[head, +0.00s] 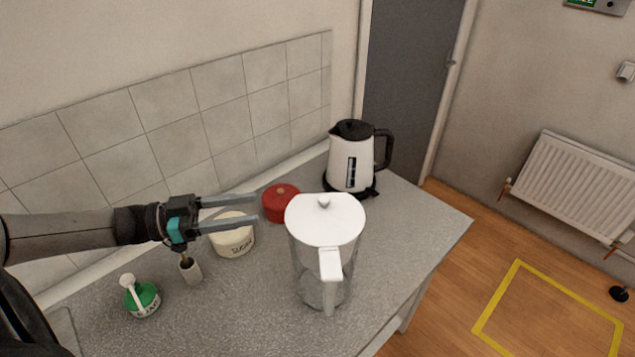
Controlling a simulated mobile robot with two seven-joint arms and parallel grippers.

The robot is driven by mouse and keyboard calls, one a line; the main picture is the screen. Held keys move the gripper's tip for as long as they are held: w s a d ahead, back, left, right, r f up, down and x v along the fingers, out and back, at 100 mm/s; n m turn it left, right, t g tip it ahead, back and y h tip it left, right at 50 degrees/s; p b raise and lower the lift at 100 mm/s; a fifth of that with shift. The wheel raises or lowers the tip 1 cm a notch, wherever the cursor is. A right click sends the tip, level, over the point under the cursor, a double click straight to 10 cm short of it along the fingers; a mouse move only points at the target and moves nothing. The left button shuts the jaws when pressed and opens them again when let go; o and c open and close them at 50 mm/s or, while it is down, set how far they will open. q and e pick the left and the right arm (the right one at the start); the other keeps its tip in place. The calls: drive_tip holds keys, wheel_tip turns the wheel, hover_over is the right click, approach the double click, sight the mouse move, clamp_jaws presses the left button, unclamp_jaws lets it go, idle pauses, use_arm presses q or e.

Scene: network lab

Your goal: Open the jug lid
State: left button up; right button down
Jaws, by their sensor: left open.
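The jug (309,262) stands upright on the counter, with a clear body and a white handle facing the front. Its white lid (326,217) lies flat and closed on top, with a small round knob (323,201). My left gripper (257,209) is open and empty, fingers pointing right toward the jug. It is left of the lid, and in the picture its fingers overlap the sugar pot. I see no contact with the jug. My right gripper is not in view.
A cream sugar pot (234,241), a red pot (280,203) and a black-and-white kettle (350,165) stand around the jug. The counter (235,317) is clear in front. The tiled wall (170,122) is behind.

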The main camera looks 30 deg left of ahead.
sight(322, 199)
use_arm(q)
drive_tip(key=p+x, duration=0.1)
drive_tip(key=x, duration=1.3)
drive_tip(key=shift+s+d, duration=0.1)
drive_tip(key=shift+s, duration=0.1)
drive_tip(key=shift+w+d, duration=0.4)
drive_tip(key=shift+d, duration=0.1)
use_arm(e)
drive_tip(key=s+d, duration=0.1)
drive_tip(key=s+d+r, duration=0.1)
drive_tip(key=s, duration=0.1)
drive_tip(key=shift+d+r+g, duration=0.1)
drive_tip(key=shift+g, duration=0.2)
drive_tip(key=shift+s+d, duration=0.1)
use_arm(q)
clamp_jaws()
